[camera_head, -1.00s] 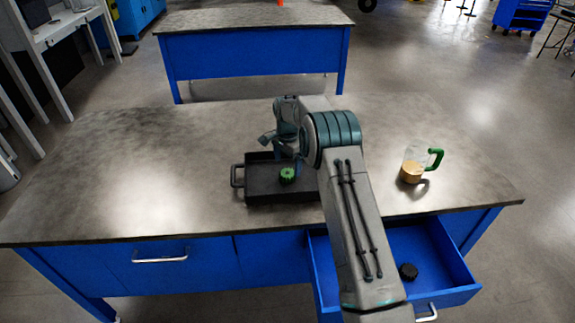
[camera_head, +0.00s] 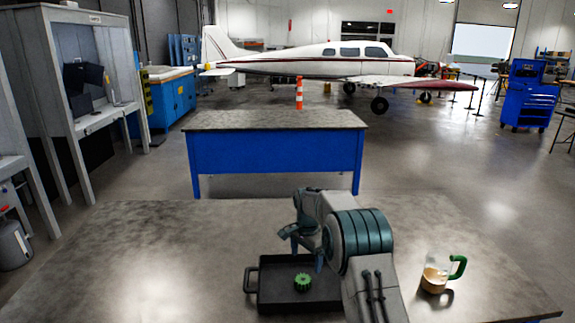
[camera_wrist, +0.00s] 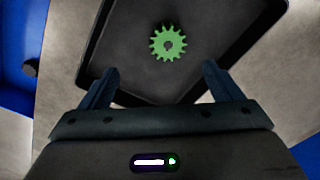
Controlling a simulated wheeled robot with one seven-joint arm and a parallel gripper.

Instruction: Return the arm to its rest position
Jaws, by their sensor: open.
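My arm reaches forward over the table in the head view, bent at a teal-banded joint. My gripper (camera_head: 305,238) hangs above the black tray (camera_head: 252,285). In the wrist view my gripper (camera_wrist: 163,88) is open with nothing between its fingers. A green gear (camera_head: 303,282) lies in the tray; it also shows in the wrist view (camera_wrist: 167,43), beyond the fingertips and apart from them. The tray's dark rim (camera_wrist: 85,60) surrounds it there.
A clear mug (camera_head: 435,278) with a green handle and brown contents stands right of my arm. The table's left part (camera_head: 130,260) is clear. A blue bench (camera_head: 275,150) stands behind, with an airplane (camera_head: 310,60) farther back. In the wrist view a dark round thing (camera_wrist: 31,68) shows at left.

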